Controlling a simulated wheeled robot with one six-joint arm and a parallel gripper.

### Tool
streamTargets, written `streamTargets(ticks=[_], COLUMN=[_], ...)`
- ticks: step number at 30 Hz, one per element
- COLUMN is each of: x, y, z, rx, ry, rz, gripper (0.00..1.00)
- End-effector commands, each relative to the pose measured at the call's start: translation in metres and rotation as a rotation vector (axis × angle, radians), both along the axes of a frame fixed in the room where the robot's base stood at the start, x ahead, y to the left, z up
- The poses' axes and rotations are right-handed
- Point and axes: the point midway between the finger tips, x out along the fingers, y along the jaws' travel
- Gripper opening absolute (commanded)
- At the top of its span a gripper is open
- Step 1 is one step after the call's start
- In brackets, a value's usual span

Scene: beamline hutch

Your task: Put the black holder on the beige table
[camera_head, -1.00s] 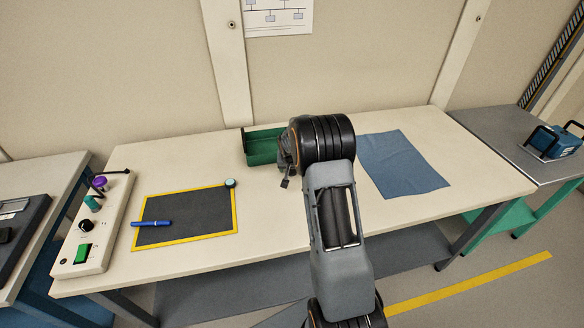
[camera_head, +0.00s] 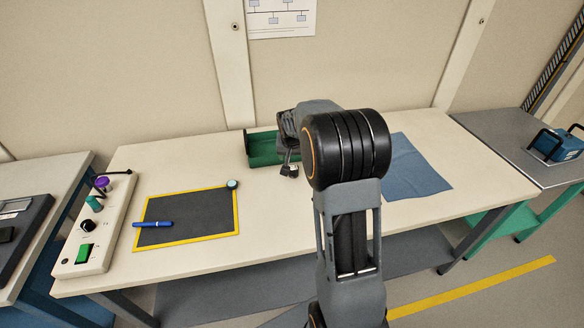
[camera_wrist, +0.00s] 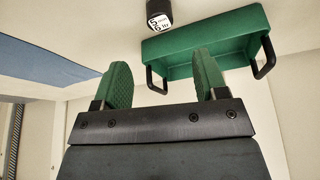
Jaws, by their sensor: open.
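A small black piece with a white printed label (camera_wrist: 159,16), which fits the black holder, shows at the top edge of the wrist view, partly cut off. It is just beyond my fingertips, roughly in line with the gap between them. A small dark shape (camera_head: 290,170) below my wrist in the head view may be the same piece; I cannot tell surely. My gripper (camera_wrist: 159,62) is open, its green pads apart with nothing between them. It is above the beige table (camera_head: 275,215), near the green tray. My arm hides part of the table.
The green tray (camera_head: 262,151) with black handles stands at the table's back; it also shows in the wrist view (camera_wrist: 205,45). A blue cloth (camera_head: 415,165) lies to the right. A yellow-edged dark mat (camera_head: 190,205) with a blue pen (camera_head: 153,224) and a control box (camera_head: 97,225) are left.

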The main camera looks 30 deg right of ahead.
Motion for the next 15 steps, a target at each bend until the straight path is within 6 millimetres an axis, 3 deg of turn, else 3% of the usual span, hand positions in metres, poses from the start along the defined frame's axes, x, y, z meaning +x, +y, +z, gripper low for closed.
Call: streamTargets(ticks=[5,9,15], x=[-0.038,-0.096,-0.18], y=[0.038,0.083,0.129], z=[0.035,0.06,0.07], rx=[0.002,0.007,0.018], ry=[0.009,0.032,0.062], rz=[0.085,0.207,0.373], gripper=[0.66,0.66,0.66])
